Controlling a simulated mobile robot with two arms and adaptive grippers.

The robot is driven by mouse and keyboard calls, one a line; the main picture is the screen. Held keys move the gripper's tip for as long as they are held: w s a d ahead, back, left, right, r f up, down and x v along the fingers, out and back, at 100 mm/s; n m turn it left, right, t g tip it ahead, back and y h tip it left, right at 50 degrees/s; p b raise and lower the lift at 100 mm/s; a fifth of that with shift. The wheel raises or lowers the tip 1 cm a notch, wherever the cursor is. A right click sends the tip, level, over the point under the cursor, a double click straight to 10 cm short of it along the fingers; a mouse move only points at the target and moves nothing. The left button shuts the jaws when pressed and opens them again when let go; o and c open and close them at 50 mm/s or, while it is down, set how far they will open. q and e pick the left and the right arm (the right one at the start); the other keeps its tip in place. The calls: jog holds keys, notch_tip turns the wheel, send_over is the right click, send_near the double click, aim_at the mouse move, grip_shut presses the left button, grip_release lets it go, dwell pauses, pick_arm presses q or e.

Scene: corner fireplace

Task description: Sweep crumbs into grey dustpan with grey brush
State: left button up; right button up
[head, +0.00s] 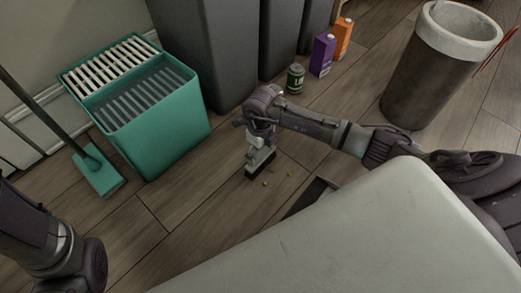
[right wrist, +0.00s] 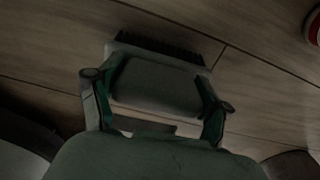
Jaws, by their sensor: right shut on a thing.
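My right gripper (head: 262,140) points down near the floor, shut on the grey brush (head: 257,166). The right wrist view shows the grey brush (right wrist: 157,88) between the two fingers, with its dark bristles at the far edge. In the head view the bristles are at or just above the floor; I cannot tell if they touch it. A few small yellowish crumbs (head: 265,183) lie on the floor just right of the brush. The grey dustpan (head: 313,194) lies right of the crumbs, partly hidden by a pale surface in front. My left arm shows at lower left, its fingers out of view.
A teal bucket (head: 165,135) and a teal broom (head: 98,172) stand at left. Dark bins (head: 215,50) stand at the back. A can (head: 295,78), a purple carton (head: 322,55) and an orange carton (head: 343,38) stand behind my right arm. A tall bin (head: 425,80) stands at right.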

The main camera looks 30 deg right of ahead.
jog(key=shift+f+b, duration=0.35)
jog(key=shift+f, duration=0.2)
jog(key=shift+r+p, duration=0.1)
jog(key=shift+p, duration=0.2)
dwell(0.7)
jog(key=shift+s, duration=0.1)
